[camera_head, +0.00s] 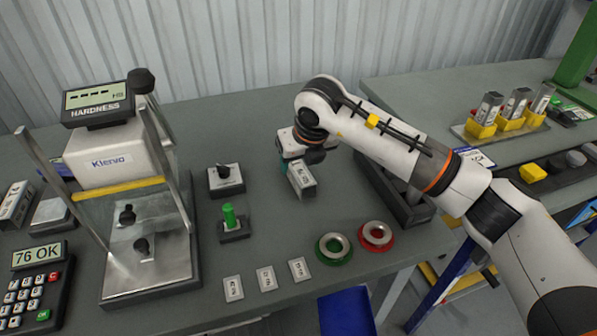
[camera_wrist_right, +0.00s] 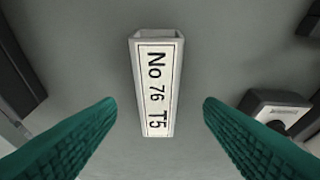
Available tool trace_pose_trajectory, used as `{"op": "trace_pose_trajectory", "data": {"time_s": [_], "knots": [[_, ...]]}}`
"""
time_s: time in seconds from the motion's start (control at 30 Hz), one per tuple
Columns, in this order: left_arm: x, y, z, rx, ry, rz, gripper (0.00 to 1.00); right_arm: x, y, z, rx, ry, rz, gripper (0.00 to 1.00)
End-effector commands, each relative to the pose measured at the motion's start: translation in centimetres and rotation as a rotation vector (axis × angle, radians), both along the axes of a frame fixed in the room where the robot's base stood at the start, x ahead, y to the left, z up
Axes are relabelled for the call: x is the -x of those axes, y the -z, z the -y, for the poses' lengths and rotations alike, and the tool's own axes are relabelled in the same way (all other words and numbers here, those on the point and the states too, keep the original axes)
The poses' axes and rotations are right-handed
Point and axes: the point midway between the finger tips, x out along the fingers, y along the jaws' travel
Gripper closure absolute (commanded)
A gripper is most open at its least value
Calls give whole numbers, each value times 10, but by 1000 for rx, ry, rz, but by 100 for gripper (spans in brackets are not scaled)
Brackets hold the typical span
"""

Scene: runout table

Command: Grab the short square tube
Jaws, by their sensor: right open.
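The short square tube (camera_head: 302,180) lies on the grey table below the end of my right arm in the head view. It is light grey metal with a white label. In the right wrist view the tube (camera_wrist_right: 157,85) lies between and beyond the fingers, and its label reads "No 76 T5". My right gripper (camera_wrist_right: 160,112) is open, with a green ribbed finger on each side of the tube and a gap on both sides. In the head view my right gripper (camera_head: 290,165) is partly hidden by its own wrist. My left gripper is not in view.
A hardness tester (camera_head: 112,155) stands left, with a keypad (camera_head: 35,285) beside it. A black knob box (camera_head: 226,180) and a green peg block (camera_head: 233,225) stand left of the tube. A dark tray (camera_head: 410,208) is to the right.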

Motion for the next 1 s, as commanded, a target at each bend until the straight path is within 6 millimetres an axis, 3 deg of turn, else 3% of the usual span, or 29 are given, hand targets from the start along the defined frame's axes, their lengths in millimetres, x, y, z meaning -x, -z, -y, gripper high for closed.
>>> {"op": "trace_pose_trajectory", "data": {"time_s": [0.23,0.4,0.67,0.9,1.0], "knots": [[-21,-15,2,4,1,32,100,-15,26,-4,0,2,-4,38],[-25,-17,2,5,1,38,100,-21,44,-6,0,1,-2,38],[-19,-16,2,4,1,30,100,-22,47,-6,-1,1,-1,38],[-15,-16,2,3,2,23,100,-22,47,-6,0,1,0,77],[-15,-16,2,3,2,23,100,-22,46,-6,-1,1,1,90]]}}
